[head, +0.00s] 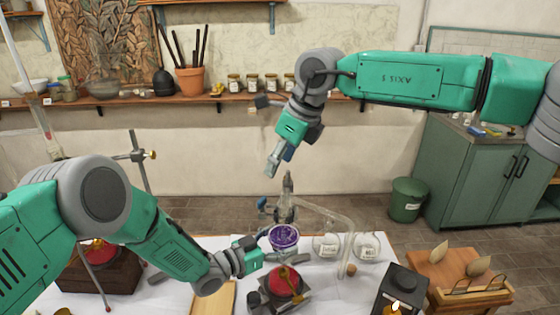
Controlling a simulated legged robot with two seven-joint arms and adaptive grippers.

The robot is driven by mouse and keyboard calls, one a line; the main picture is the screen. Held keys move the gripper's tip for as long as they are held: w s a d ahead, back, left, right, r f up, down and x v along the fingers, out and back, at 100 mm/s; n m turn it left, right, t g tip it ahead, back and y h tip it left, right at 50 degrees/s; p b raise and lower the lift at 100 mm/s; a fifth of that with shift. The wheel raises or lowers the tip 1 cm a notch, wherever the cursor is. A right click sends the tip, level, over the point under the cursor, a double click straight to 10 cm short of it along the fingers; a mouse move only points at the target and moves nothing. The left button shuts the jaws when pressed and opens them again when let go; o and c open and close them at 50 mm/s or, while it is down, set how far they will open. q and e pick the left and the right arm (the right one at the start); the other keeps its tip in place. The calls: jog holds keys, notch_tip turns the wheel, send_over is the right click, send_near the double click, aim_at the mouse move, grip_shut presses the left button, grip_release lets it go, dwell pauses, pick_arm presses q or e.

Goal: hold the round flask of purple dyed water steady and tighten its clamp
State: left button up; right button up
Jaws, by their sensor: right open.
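The round flask of purple dyed water (284,238) is near the table's middle, its purple contents showing at the top. A red round thing (285,281) with a brass-coloured fitting sits just below it in the picture; I cannot tell whether that fitting is the flask's clamp. My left gripper (258,258) is at the lower left side of the flask. Its fingers are small and partly hidden, so I cannot tell whether they touch or grip it. My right gripper (273,164) is open and empty, above the flask and apart from it.
A black lantern (399,289) and a wooden rack (470,292) are at front right. A metal stand (138,165) with a brass knob rises at left.

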jog(key=shift+c, duration=0.4)
jog(key=c, duration=0.4)
jog(key=n+t+h, duration=0.1)
jog(key=n+h, duration=0.5)
jog(key=n, duration=1.2)
send_near(261, 199)
jog(key=x, duration=1)
grip_shut()
